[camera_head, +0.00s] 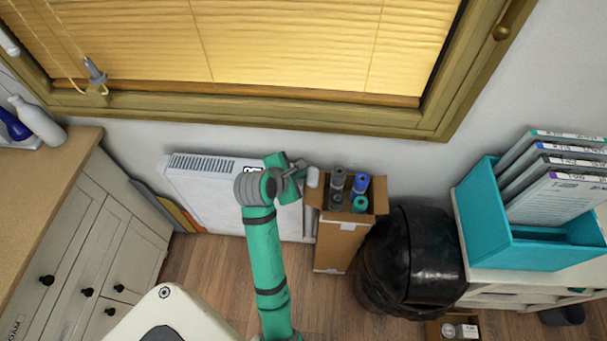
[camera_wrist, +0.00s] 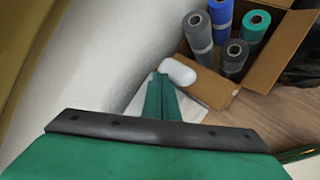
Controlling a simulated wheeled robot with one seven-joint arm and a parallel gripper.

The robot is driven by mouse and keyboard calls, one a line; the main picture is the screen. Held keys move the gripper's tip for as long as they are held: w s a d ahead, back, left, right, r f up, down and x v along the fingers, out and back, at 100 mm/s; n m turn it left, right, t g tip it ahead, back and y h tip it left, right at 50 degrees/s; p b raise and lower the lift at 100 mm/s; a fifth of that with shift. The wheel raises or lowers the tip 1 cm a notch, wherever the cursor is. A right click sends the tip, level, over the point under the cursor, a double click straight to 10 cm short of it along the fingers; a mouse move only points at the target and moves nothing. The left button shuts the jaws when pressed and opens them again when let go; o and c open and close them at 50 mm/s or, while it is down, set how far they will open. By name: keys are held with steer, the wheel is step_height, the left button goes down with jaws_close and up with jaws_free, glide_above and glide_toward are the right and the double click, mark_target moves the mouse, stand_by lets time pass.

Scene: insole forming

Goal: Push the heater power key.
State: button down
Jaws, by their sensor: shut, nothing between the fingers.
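The heater (camera_head: 205,200) is a white panel standing against the wall under the window, with a dark grille along its top. A small dark-edged panel (camera_head: 252,169) shows on its top, partly behind my arm. I cannot make out the power key. A white rounded knob-like part (camera_head: 312,176) sits at the heater's right end, beside the cardboard box; it also shows in the wrist view (camera_wrist: 177,72). My gripper (camera_head: 298,168) is over the heater's right end. In the wrist view its shut, empty fingers (camera_wrist: 158,78) point at the white part; I cannot tell whether they touch it.
An open cardboard box (camera_head: 341,240) with several rolls stands right of the heater. A black bin (camera_head: 410,260) is beside it. A cabinet (camera_head: 85,235) stands at left, and a teal file holder (camera_head: 510,235) at right. The window frame (camera_head: 250,112) is above.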

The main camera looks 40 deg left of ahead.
mark_target(301, 179)
steer(key=shift+s+f, duration=0.15)
stand_by(0.3)
steer(key=shift+w+d+r, duration=0.1)
steer(key=shift+w+r, duration=0.15)
steer(key=shift+r, duration=0.35)
steer(key=shift+r, duration=0.1)
steer(key=shift+w+r, duration=0.1)
steer(key=shift+r, duration=2.85)
